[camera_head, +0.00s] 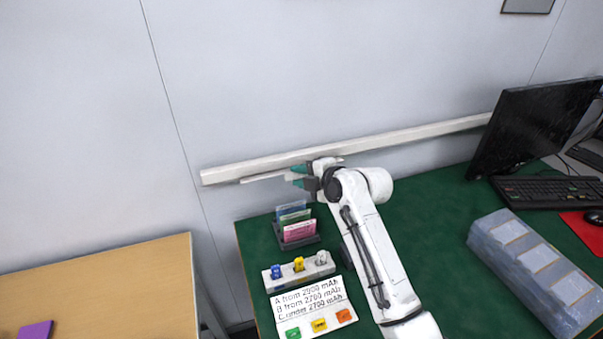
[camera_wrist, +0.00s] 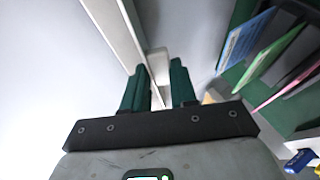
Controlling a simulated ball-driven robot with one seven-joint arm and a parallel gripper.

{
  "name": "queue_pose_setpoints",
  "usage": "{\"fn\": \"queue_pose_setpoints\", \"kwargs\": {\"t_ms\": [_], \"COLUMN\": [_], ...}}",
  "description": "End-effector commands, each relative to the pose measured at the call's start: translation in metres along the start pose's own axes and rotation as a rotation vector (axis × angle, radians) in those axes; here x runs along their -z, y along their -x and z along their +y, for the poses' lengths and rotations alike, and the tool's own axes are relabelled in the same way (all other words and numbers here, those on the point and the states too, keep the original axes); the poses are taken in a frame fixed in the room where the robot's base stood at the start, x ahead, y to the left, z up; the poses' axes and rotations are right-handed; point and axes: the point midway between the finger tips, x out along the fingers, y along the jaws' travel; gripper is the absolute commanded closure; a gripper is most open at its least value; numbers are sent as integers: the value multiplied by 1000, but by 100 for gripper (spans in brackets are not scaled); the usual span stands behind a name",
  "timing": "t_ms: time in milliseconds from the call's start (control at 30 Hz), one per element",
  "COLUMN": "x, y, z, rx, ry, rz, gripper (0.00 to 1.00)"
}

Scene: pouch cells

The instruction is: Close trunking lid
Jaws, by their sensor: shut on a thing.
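The trunking (camera_head: 420,133) is a long white channel running along the wall behind the green desk; it also shows in the wrist view (camera_wrist: 108,22). A thin pale strip, apparently the trunking lid (camera_head: 262,178), lies just in front of and below the trunking's left part. My gripper (camera_head: 301,176) has green fingers and is shut on this strip. In the wrist view my gripper (camera_wrist: 160,84) has the pale strip (camera_wrist: 158,64) between its fingers, close beside the trunking. My wrist hides part of the strip in the head view, so I cannot tell whether it touches the trunking.
A rack (camera_head: 300,243) of coloured cards stands below my gripper, close to it in the wrist view. A sorting block (camera_head: 290,274) and label board (camera_head: 284,304) lie in front. A grey tray (camera_head: 486,238) and a monitor (camera_head: 530,125) stand right. The desk's middle is clear.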

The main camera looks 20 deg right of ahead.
Motion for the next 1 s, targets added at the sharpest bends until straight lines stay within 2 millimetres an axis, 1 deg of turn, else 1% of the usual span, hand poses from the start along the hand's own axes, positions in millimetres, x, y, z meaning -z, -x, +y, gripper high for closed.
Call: {"fn": "queue_pose_setpoints", "kwargs": {"t_ms": [33, 300, 500, 700, 1000], "x": [1, 0, 0, 0, 0], "y": [2, 3, 2, 0, 0], "z": [7, 17, 21, 22, 22], "rx": [36, 227, 335, 402, 429], "ry": [-13, -93, -139, -168, -179], "rz": [0, -1, -1, 0, 0], "gripper": [100, 100, 100, 100, 100]}}
